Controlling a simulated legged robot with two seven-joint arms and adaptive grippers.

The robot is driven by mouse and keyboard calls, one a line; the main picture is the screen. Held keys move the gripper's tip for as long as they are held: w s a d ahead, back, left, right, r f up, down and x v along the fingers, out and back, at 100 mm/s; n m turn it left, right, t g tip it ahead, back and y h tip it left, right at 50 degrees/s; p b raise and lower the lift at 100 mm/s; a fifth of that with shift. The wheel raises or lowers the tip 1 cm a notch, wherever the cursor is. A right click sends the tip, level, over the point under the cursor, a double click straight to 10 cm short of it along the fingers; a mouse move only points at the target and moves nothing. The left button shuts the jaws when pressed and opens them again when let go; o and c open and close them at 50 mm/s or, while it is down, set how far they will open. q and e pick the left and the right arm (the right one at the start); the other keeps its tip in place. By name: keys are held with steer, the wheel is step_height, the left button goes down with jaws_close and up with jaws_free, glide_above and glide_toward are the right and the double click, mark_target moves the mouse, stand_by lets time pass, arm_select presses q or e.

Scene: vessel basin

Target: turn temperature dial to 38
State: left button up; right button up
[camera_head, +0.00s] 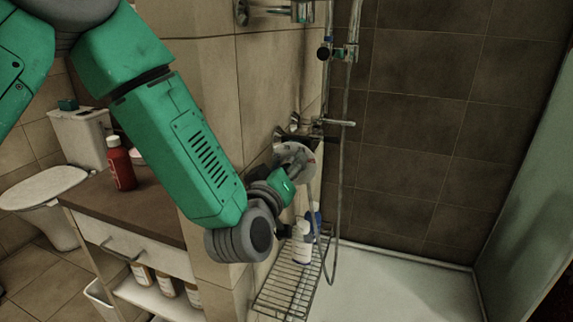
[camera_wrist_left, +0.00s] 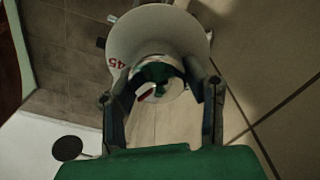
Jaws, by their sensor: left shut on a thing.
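The temperature dial is a pale round disc (camera_head: 296,156) on the tiled shower wall in the head view. In the left wrist view the dial (camera_wrist_left: 192,38) fills the top middle, with a red "45" upside down at its left edge. My left gripper (camera_wrist_left: 160,90) has its two dark fingers on either side of the dial's central knob and is shut on it. In the head view my left gripper (camera_head: 284,180) reaches the dial from the left, its fingers mostly hidden by the wrist. A small red mark shows on the knob. My right gripper is not in view.
A wire rack (camera_head: 285,285) with a white bottle (camera_head: 302,243) stands below the dial. A shower hose (camera_head: 340,175) hangs close by on the right. A cabinet with a red bottle (camera_head: 121,165) is at the left. The shower tray (camera_head: 400,285) is clear.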

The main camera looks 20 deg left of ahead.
arm_select(q)
steer(key=shift+s+d+f, duration=0.1)
steer(key=shift+s+f, duration=0.15)
steer(key=shift+f, duration=0.55)
steer(key=o, duration=1.1)
steer(key=shift+o, duration=0.2)
steer(key=shift+r, duration=0.2)
steer(key=shift+d, duration=0.1)
steer(key=s, duration=0.7)
steer(key=shift+s+a, duration=0.2)
steer(key=shift+s, duration=0.05)
